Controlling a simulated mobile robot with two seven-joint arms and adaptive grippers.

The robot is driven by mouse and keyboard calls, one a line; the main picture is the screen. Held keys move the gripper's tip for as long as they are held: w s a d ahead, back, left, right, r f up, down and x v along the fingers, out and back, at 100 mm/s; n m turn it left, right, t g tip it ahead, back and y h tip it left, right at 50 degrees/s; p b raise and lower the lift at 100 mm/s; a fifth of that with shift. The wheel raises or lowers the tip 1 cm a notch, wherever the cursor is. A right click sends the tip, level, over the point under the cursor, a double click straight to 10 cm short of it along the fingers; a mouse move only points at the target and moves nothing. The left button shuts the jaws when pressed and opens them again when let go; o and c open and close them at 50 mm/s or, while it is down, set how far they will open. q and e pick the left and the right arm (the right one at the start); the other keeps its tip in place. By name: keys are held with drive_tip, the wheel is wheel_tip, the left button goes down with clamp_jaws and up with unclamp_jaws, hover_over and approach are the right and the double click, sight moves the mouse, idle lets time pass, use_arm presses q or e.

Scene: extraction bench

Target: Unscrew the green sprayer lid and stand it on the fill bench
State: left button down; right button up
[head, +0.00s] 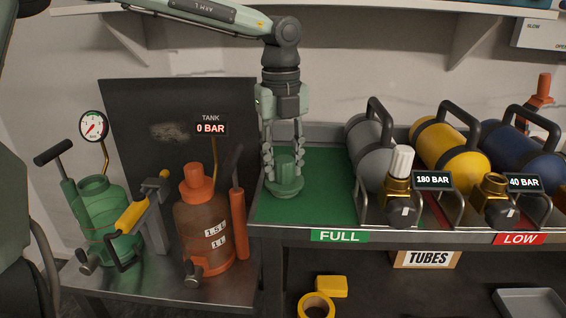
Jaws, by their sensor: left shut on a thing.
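The green sprayer (96,207) stands at the left on a low metal bench, its neck open at the top and no lid on it. The green lid (287,186), a wide disc with a narrower upper part, is upright over the green mat (320,208) of the fill bench. My left gripper (283,160) points straight down and is shut on the lid's upper part. The lid's base is at the mat; I cannot tell whether it touches or hovers slightly. My right gripper is not in view.
An orange sprayer (207,225) stands on the low bench beside a yellow-handled clamp (134,215). Grey (369,150), yellow (448,150) and blue (522,152) cylinders lie in racks right of the lid. The mat is clear around the lid. A shelf (400,8) runs overhead.

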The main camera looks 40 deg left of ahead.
use_arm(q)
drive_tip(key=shift+f, duration=0.1)
drive_tip(key=c, duration=1)
unclamp_jaws()
wheel_tip(320, 180, up, 12)
drive_tip(key=shift+a+f, duration=0.1)
drive_tip(key=shift+f, duration=0.15)
drive_tip(key=shift+s+r, duration=0.1)
drive_tip(key=shift+r, duration=0.2)
